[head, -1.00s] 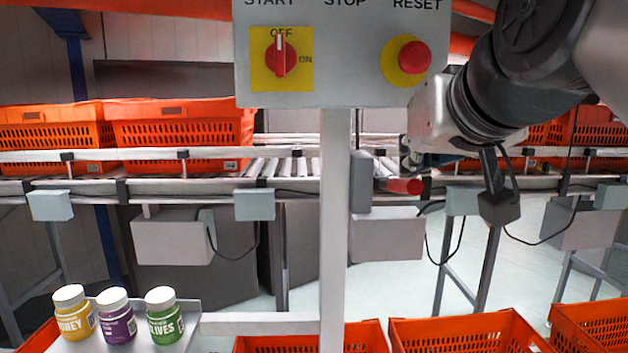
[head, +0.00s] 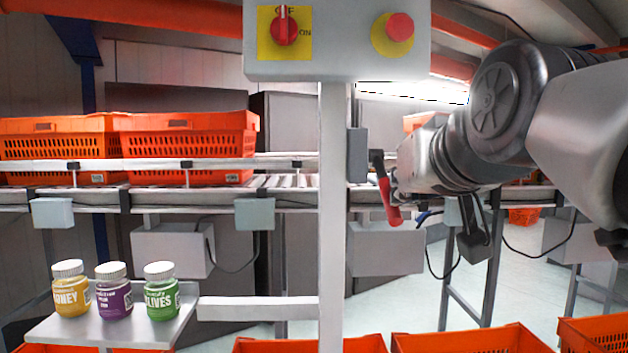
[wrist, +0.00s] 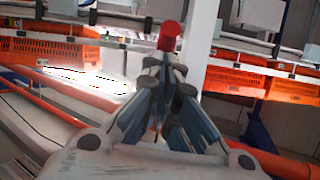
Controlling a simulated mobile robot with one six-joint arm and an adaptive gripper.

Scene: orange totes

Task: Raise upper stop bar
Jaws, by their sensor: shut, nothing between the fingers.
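A lever with a red grip (head: 390,203) and a black upper end is right of the grey post, in front of the conveyor. Its red end points down. I cannot tell for sure whether it belongs to the upper stop bar, as no separate bar is clearly visible. My gripper (head: 394,180) is beside the lever, its fingertips partly hidden. In the wrist view my gripper (wrist: 164,66) has its fingers together, with the red grip (wrist: 169,37) just beyond the tips. I cannot tell whether they touch. The gripper holds nothing.
A grey control box (head: 345,40) with a red switch and a red button sits atop the post (head: 333,210). Orange totes (head: 185,145) stand on the conveyor at left. Several jars' shelf (head: 130,325) is front left. More orange totes (head: 470,343) line the bottom.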

